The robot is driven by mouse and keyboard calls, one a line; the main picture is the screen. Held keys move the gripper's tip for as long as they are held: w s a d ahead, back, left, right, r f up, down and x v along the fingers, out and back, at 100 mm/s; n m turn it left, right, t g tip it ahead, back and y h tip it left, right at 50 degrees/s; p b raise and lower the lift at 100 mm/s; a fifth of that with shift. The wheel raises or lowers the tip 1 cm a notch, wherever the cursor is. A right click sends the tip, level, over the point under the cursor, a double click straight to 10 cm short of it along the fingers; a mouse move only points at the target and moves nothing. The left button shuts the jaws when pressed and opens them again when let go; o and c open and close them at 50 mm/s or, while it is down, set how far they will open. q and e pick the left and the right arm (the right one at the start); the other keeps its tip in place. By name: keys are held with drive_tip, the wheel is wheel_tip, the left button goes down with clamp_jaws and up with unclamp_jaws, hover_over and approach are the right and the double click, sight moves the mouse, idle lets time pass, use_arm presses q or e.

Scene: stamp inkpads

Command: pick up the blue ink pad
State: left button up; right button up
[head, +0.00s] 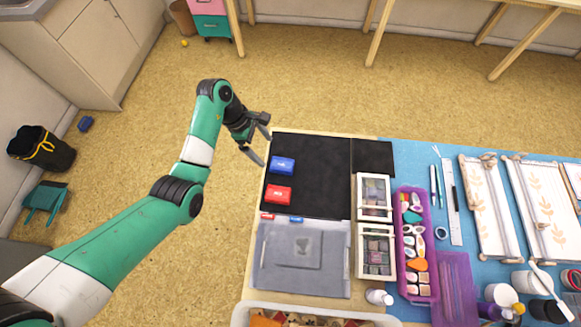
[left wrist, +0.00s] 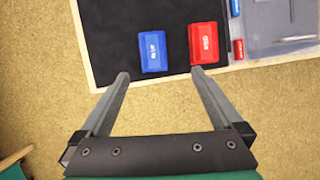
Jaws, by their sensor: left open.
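The blue ink pad (head: 282,165) lies on a black mat (head: 325,180) near the table's left edge. In the left wrist view the blue ink pad (left wrist: 152,52) lies beyond the fingertips, roughly midway between them. My left gripper (head: 262,142) is open and empty, up and left of the pad, by the table's corner. In the left wrist view my left gripper (left wrist: 158,75) shows both fingers spread apart, touching nothing. My right gripper is not in view.
A red ink pad (head: 278,194) lies close beside the blue one. Small red and blue pieces (head: 296,219) lie by a grey tray (head: 335,285). Boxed stamps (head: 374,197) and a purple tray (head: 431,240) stand to the right. The mat's middle is clear.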

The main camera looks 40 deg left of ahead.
use_arm(q)
drive_tip(key=b, duration=0.2)
hover_over(282, 164)
drive_tip(key=s+a, duration=0.2)
wheel_tip(282, 164, down, 5)
drive_tip(key=shift+a+f, duration=0.15)
drive_tip(key=shift+f, duration=0.05)
drive_tip(key=shift+w+f, duration=0.2)
drive_tip(key=shift+f, duration=0.05)
drive_tip(key=b+x, duration=0.3)
drive_tip(key=x, duration=0.2)
drive_tip(key=shift+w+f+b, duration=0.15)
drive_tip(key=shift+b, duration=0.25)
drive_tip(key=shift+c, duration=0.3)
drive_tip(key=c, duration=1.4)
drive_tip(key=shift+o, duration=0.2)
